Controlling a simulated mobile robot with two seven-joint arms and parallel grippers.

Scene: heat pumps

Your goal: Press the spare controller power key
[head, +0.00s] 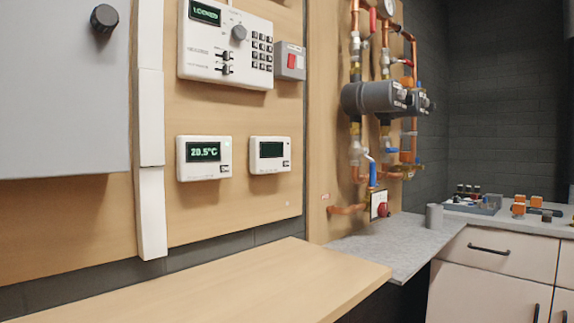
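Two small white controllers hang side by side on the wooden wall panel in the head view. The left controller (204,171) has a lit display reading 20.5°C and a small light at its right side. The right controller (270,166) has a dark, blank display. Small keys seem to sit at their lower edges, too small to read. Which one is the spare is not labelled legibly. Neither of my grippers is in view.
Above hangs a larger white control unit (213,74) with keypad, knob and lit display, beside a grey box with a red switch (291,62). A bare wooden worktop (230,285) juts out below. Copper pipes and a grey pump (375,97) stand right.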

